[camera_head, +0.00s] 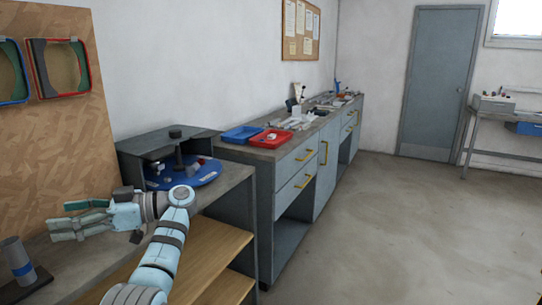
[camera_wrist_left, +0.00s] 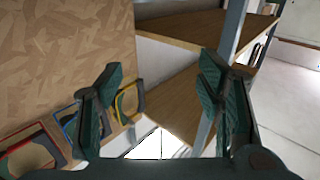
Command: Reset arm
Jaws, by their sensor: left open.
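My left gripper (camera_head: 80,220) is open and empty in the head view, at the end of my pale blue left arm at lower left. It hovers over the grey worktop in front of the wooden board. In the left wrist view my left gripper (camera_wrist_left: 162,100) shows its two dark green fingers spread wide with nothing between them. My right gripper is not in either view.
Framed pieces (camera_head: 58,66) hang on the wooden board (camera_head: 60,150). A grey cylinder on a stand (camera_head: 18,262) is at lower left. A blue round tray (camera_head: 185,174) sits behind the arm. Blue (camera_head: 242,133) and red bins (camera_head: 270,138) stand on the cabinet. The floor at right is clear.

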